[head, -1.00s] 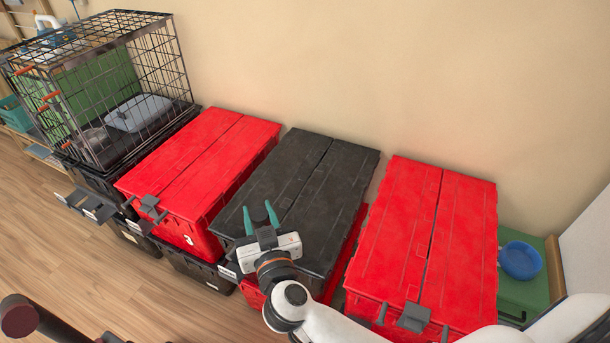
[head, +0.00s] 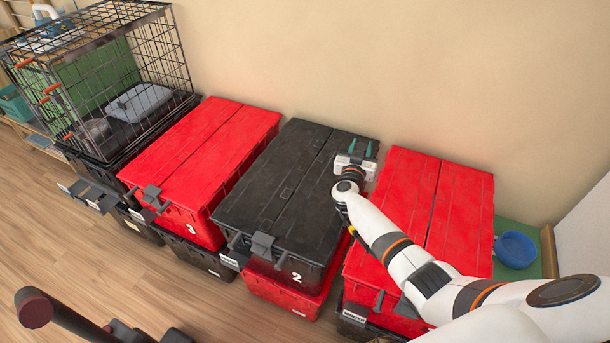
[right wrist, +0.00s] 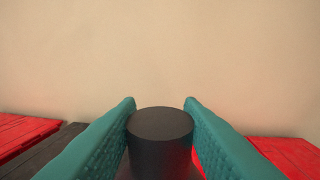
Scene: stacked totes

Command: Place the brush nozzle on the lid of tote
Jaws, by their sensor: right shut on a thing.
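My right gripper (head: 360,148) reaches over the back right corner of the black lidded tote numbered 2 (head: 290,190), close to the right red tote (head: 440,200). In the right wrist view its teal fingers (right wrist: 160,112) are shut on a dark, round-topped cylinder, the brush nozzle (right wrist: 160,128). The nozzle's lower part is hidden there, and it cannot be made out clearly in the head view. Another red lidded tote, numbered 3 (head: 205,150), stands to the left. The lids are shut, and no loose thing shows on them. My left gripper is not in view.
Lower totes (head: 285,292) stand under the top ones. A wire cage (head: 110,85) stands on black totes at the far left. The wall (head: 400,60) is close behind. A blue bowl (head: 515,250) sits on a green surface at the right. Wood floor lies in front.

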